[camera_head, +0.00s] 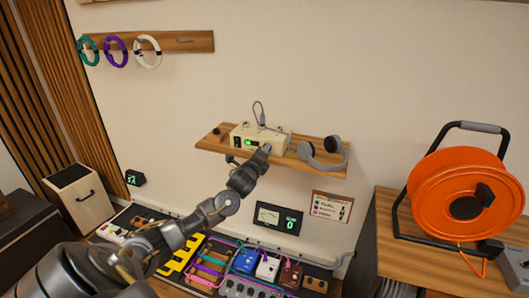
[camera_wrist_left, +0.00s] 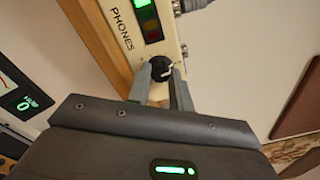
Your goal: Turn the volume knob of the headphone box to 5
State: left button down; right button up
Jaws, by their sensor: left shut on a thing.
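The headphone box (camera_head: 278,137), cream-coloured with a small green light, sits on a wooden wall shelf. In the left wrist view its front (camera_wrist_left: 119,25) reads PHONES beside green and red lights. My left gripper (camera_head: 266,149) reaches the right part of the box front. In the left wrist view, my left gripper (camera_wrist_left: 161,80) is shut on the black volume knob (camera_wrist_left: 160,68), one finger on each side. A white pointer mark shows on the knob, but no scale numbers are readable. My right gripper is not in view.
Grey headphones (camera_head: 327,157) lie right of the box on the shelf (camera_head: 215,143). Below are a meter with a green 0 (camera_head: 277,218) and a pedalboard with cables. An orange cable reel (camera_head: 465,190) stands at right. Coiled cables hang upper left.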

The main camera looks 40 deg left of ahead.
pick_arm(q)
jog(key=shift+m, duration=0.6)
jog(key=c, duration=1.3)
grip_release()
jog(key=shift+o, duration=0.2)
jog(key=b+v, duration=0.2)
jog(key=v, duration=0.8)
jog(key=shift+s+d, duration=0.15)
jog(key=shift+s, duration=0.2)
